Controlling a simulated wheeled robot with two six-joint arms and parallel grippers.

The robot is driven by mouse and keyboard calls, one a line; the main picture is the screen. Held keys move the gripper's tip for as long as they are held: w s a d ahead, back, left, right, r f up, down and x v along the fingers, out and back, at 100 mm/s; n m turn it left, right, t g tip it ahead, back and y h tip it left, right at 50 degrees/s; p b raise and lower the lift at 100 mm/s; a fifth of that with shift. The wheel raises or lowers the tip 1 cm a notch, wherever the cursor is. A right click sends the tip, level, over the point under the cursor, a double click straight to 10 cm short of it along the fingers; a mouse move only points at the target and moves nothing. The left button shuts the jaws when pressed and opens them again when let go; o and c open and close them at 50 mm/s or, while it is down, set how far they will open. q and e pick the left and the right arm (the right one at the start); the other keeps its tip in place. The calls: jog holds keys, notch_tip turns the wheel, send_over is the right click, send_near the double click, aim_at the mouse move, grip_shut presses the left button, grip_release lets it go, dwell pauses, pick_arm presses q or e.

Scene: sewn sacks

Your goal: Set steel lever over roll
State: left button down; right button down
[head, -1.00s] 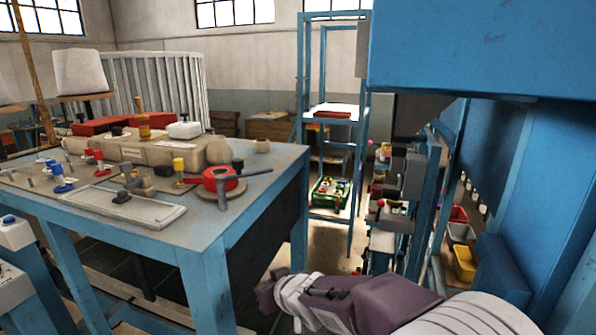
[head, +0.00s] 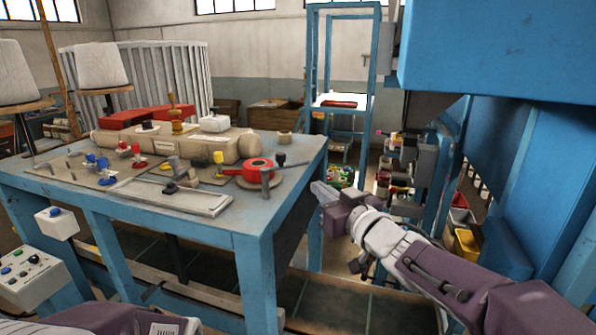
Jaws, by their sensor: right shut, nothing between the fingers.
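A red roll (head: 259,168) sits on a round base at the right end of the blue workbench top (head: 225,222). A grey metal lever (head: 266,182) stands at the roll's near side, with a bar reaching out to the right; I cannot tell whether any of it lies over the roll. Other small grey levers (head: 175,167) stand further left, so which one is the steel lever is unclear. My right gripper (head: 322,193) is shut and empty, just right of the bench's right edge, apart from lever and roll. My left gripper is out of view.
A beige sack roll (head: 180,144) lies along the back of the bench. A flat grey tray (head: 170,196) lies at the front. A blue machine frame (head: 490,60) fills the right side. A control box (head: 27,272) stands lower left.

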aim_at(292, 166)
jog(key=p+x, duration=0.3)
jog(key=x, duration=0.7)
jog(key=shift+w+p, duration=0.3)
jog(key=shift+w, duration=0.1)
jog(key=shift+w+a+f, duration=0.1)
jog(key=shift+w+a, duration=0.35)
jog(key=shift+w, duration=0.1)
jog(key=shift+d, duration=0.1)
jog(key=shift+p, duration=0.3)
